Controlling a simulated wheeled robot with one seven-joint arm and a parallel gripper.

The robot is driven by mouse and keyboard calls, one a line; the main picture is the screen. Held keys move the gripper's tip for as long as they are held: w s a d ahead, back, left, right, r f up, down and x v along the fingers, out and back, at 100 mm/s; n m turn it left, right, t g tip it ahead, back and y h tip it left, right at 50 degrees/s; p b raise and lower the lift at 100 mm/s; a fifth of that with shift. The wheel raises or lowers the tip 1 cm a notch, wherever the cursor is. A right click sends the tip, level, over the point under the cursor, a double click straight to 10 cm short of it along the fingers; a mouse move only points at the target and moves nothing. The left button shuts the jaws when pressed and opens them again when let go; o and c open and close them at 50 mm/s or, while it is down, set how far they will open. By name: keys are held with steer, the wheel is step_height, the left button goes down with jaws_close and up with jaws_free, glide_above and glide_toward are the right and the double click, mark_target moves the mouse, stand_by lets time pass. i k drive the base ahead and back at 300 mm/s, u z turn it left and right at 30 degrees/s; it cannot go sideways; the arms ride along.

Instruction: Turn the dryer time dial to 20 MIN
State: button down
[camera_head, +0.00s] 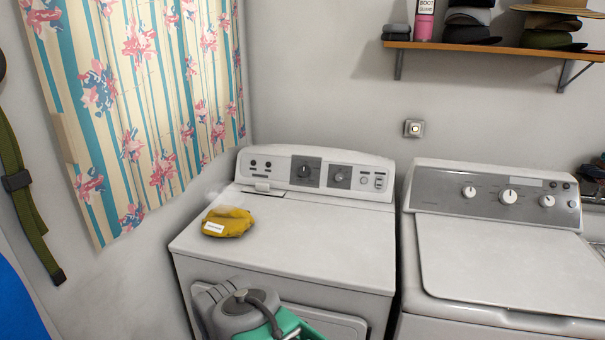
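The left machine (340,235) is white, with a front door panel, and appears to be the dryer. Its raised back console (270,175) has two knobs set in dark grey panels. The larger dial (304,172) sits near the middle, and a smaller knob (338,178) is to its right. The markings around both are too small to read, so I cannot tell the dial's setting or which knob sets time. Nothing covers the console knobs.
A yellow bag (228,222) lies on the dryer top's left part. A top-lid machine (500,260) with three white knobs is at right. A shelf (490,48) holds hats above. The dryer top's right part is clear.

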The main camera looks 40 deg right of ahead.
mark_target(304, 171)
steer(key=u, duration=0.55)
steer(key=k, duration=1.3)
steer(key=z, duration=0.05)
steer(key=i, duration=0.45)
steer(key=z, duration=0.9)
steer(key=i, duration=0.75)
steer(key=u, duration=0.55)
steer(key=i, duration=0.65)
steer(key=u, duration=0.75)
